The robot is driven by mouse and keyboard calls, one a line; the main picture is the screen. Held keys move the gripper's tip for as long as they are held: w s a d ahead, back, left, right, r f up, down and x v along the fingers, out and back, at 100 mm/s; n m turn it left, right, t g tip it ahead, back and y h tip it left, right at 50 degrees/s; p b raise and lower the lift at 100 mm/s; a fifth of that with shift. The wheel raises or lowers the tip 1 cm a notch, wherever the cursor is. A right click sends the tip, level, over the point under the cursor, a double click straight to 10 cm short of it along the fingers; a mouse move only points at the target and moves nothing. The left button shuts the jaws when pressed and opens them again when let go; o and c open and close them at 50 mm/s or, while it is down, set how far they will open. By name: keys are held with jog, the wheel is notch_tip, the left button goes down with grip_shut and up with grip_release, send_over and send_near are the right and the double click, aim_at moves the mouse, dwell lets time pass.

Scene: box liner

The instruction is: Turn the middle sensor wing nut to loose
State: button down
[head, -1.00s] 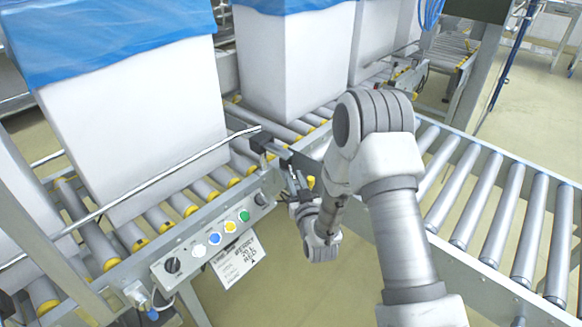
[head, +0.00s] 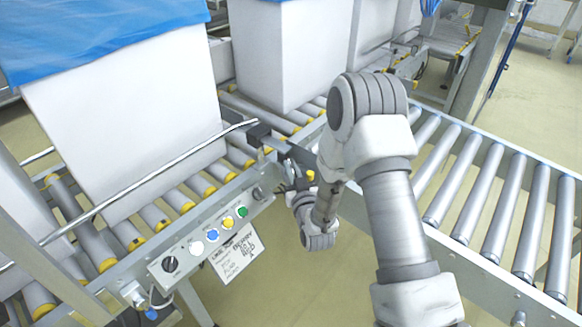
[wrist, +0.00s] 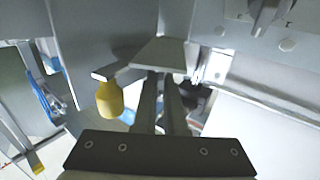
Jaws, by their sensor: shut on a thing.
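My gripper (head: 291,170) is at the conveyor's side rail, near a black sensor block (head: 258,134). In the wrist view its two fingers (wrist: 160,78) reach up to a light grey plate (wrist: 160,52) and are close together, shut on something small. The middle sensor wing nut is at the fingertips as far as I can judge, but the fingers and plate hide it, so its angle cannot be read. A yellow knob (wrist: 110,98) hangs on a short arm just left of the fingers; it also shows in the head view (head: 310,175).
A control panel (head: 212,235) with coloured buttons and a hanging card (head: 237,250) is on the rail to the left. Large white boxes (head: 130,120), one with a blue liner (head: 100,35), stand on the rollers. Another roller conveyor (head: 490,205) runs at the right.

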dwell(0.4)
jog(key=shift+n+g+y+b, duration=0.3)
jog(key=shift+n+y+b, duration=0.25)
jog(key=shift+y, duration=0.25)
jog(key=shift+r+y, duration=0.1)
jog(key=shift+y, duration=0.2)
jog(key=c, duration=1.3)
grip_release()
jog(key=shift+w, duration=0.1)
jog(key=shift+o, duration=0.2)
